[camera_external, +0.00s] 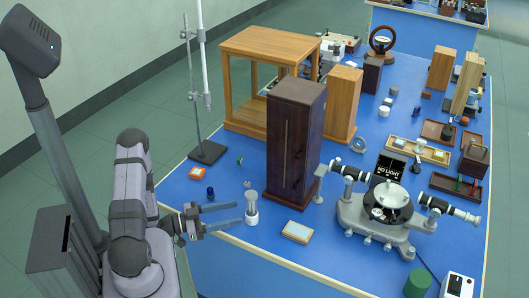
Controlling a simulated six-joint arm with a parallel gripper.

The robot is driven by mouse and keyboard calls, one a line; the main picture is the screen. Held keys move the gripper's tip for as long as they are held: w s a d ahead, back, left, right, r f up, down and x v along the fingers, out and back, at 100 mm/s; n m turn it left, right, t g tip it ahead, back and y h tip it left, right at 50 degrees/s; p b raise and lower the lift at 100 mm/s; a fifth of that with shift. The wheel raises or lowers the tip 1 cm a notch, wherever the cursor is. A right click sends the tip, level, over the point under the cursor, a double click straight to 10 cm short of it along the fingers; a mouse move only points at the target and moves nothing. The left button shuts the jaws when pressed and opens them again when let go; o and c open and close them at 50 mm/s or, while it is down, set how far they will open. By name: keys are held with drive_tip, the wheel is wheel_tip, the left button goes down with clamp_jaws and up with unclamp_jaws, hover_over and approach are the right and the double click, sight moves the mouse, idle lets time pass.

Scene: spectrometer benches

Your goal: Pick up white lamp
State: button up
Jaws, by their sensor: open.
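A small upright cylinder (252,209) with a pale body and a greyish top stands on the blue bench, near its front edge; it looks like the white lamp. My gripper (239,214) is open, with its two blue-grey fingers pointing right towards this cylinder. The fingertips are just left of it and the jaws look empty. I cannot tell from this view whether a fingertip touches it or how far the fingers are above the bench.
A tall dark wooden cabinet (296,140) stands behind and right of the cylinder. A small framed block (298,232) lies to the right, before the spectrometer (378,214). A dark blue knob (210,194) and a retort stand (207,151) are behind the gripper.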

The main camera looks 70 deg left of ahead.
sight(251, 194)
drive_tip(key=shift+w+p, duration=0.3)
drive_tip(key=shift+w, duration=0.75)
drive_tip(key=shift+w, duration=0.1)
drive_tip(key=shift+w+f+p, duration=0.1)
drive_tip(key=shift+w+p, duration=0.9)
drive_tip(key=shift+w, duration=1.5)
drive_tip(key=c, duration=1.3)
drive_tip(key=shift+r, duration=5.05)
